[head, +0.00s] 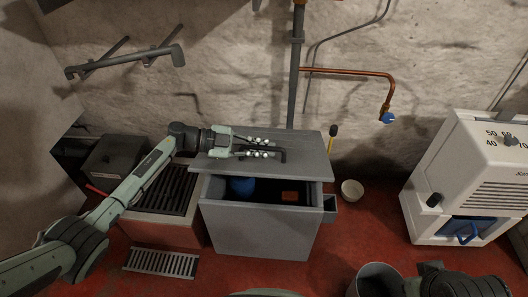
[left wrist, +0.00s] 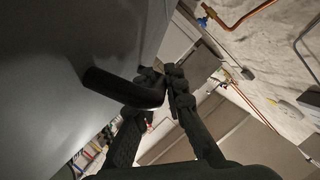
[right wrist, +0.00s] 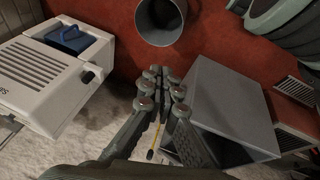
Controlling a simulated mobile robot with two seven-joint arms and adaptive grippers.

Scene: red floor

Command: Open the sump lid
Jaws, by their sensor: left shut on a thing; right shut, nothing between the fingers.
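The grey sump box (head: 262,230) stands on the floor in the head view. Its grey lid (head: 305,148) is over the back part, and the front part of the box is uncovered. A blue thing (head: 242,186) and an orange-brown thing (head: 290,196) show inside. My left gripper (head: 265,154) is shut on the dark lid handle (head: 283,156); the handle also shows in the left wrist view (left wrist: 125,88). My right gripper (right wrist: 163,85) is shut and empty in the right wrist view, above the floor between the sump box (right wrist: 230,95) and a white machine.
The white machine (head: 465,170) stands at the right. A grey bucket (head: 378,275) is at the front, and a small white bowl (head: 352,190) is right of the sump. A copper pipe (head: 350,72) runs along the wall. A grated unit (head: 155,220) stands left of the sump.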

